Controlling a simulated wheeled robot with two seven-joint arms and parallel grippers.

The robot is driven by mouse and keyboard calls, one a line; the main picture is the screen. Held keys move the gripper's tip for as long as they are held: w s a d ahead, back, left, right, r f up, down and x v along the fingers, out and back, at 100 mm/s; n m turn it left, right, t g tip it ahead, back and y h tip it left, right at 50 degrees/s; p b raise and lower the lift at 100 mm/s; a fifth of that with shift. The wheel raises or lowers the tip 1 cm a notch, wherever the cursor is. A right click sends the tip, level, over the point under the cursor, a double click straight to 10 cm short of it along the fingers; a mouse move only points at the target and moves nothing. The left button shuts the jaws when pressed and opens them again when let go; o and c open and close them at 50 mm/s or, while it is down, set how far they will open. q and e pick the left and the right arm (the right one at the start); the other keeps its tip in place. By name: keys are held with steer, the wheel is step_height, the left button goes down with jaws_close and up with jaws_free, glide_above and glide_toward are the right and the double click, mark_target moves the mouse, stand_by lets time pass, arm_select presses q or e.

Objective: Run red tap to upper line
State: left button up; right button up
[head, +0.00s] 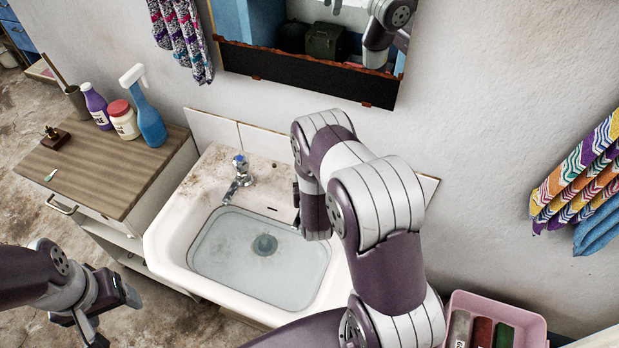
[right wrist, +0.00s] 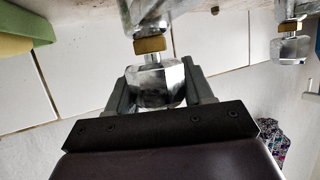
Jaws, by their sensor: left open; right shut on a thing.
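A white basin (head: 170,245) is set in the stained washstand and holds clear water (head: 225,255) over a dark drain. A chrome tap with a blue mark (head: 240,164) stands at its back left. In the right wrist view my right gripper (right wrist: 160,88) is shut on the faceted chrome handle (right wrist: 152,84) of a tap with a brass collar. Its colour mark is not visible, and my right arm hides it in the head view. Another tap (right wrist: 290,48) shows at the right wrist view's right. My left gripper (head: 112,312) is open and empty, left of the basin. I cannot make out a level line.
A wooden-topped cabinet (head: 110,175) on the left carries a blue spray bottle (head: 148,115), a red-lidded jar (head: 123,121) and a purple bottle (head: 95,105). A pink tray (head: 535,322) stands at lower right. A green and yellow sponge (right wrist: 25,28) shows in the right wrist view.

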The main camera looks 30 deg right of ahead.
steer(key=shift+d+r+m+h, duration=0.1)
steer(key=shift+m+h, duration=0.3)
steer(key=shift+h, duration=0.1)
steer(key=o, duration=1)
steer(key=shift+c, duration=0.2)
steer(key=b+v, duration=0.1)
steer(key=v, duration=1.1)
steer(key=shift+s+r, duration=0.25)
steer(key=shift+r, duration=0.05)
